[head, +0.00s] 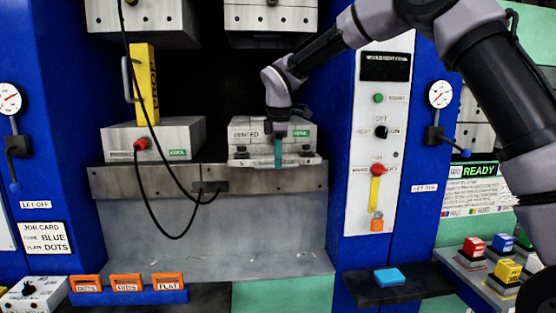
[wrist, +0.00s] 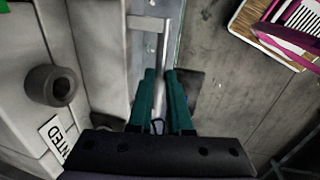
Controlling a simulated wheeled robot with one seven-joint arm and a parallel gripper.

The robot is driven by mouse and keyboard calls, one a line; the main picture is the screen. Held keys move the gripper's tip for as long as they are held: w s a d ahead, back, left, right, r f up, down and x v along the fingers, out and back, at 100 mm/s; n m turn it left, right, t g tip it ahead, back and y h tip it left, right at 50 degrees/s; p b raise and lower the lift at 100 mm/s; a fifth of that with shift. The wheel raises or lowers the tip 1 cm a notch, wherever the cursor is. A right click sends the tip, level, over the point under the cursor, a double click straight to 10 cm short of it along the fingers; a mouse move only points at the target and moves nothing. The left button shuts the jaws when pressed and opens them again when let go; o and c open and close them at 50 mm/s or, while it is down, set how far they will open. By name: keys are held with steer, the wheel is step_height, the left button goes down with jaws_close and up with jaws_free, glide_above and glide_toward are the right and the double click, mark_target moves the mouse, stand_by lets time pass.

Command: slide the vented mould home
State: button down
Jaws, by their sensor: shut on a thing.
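The vented mould (head: 243,134) is a pale block labelled VENTED with a green tag. It sits on the right side of the press bed, on a pale base with dark feet. My gripper (head: 278,166) is in front of the mould, fingers pointing down and partly covering its front face. In the wrist view, the teal fingers of my gripper (wrist: 163,76) are shut on a thin grey bar, the mould's handle (wrist: 162,45). The mould's pale side (wrist: 25,100) shows at left with part of its label. The mould's rear is hidden.
The metal ledge (head: 120,182) runs below both. A control panel (head: 375,150) stands to the right. Upper platens (head: 270,15) hang above.

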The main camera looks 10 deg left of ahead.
steer(key=shift+w+r, duration=0.15)
steer(key=shift+w, duration=0.05)
steer(key=c, duration=0.8)
jaws_free()
steer(key=shift+c, duration=0.2)
steer(key=shift+s, duration=0.1)
step_height(320, 180, up, 10)
steer(key=s, duration=0.2)
steer(key=shift+d+r, duration=0.25)
steer(key=shift+d, duration=0.05)
steer(key=shift+d, duration=0.1)
